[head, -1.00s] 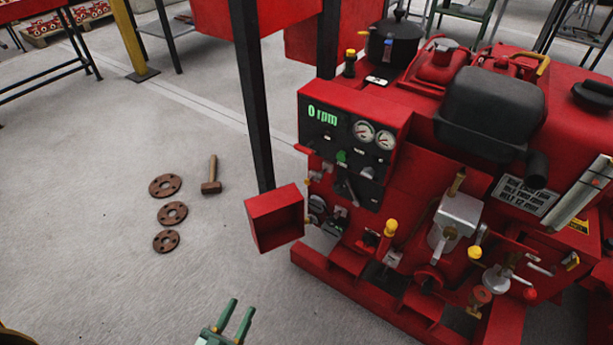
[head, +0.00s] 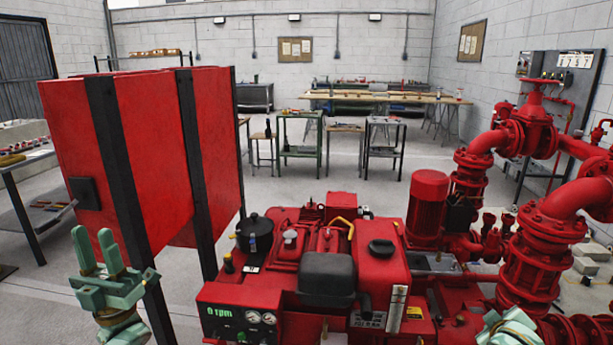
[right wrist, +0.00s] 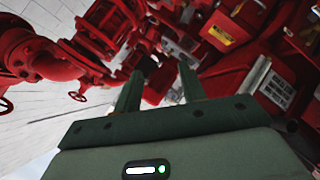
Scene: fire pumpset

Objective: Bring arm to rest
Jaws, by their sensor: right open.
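My left gripper (head: 97,244) is raised at the left of the head view, fingers pointing up. Its two green fingers stand apart with nothing between them. It appears in front of the red cabinet (head: 150,150); whether they touch cannot be told. My right gripper shows only partly at the bottom right edge of the head view, in front of the red pump piping (head: 530,260). In the right wrist view, my right gripper (right wrist: 161,78) is open and empty, with red machinery beyond its fingers.
The red engine (head: 320,265) fills the lower middle, its panel (head: 235,318) reading 0 rpm. Dark posts (head: 197,180) stand along the cabinet. A shelf table (head: 35,225) is at far left. Workbenches (head: 390,97) stand at the back, with open floor before them.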

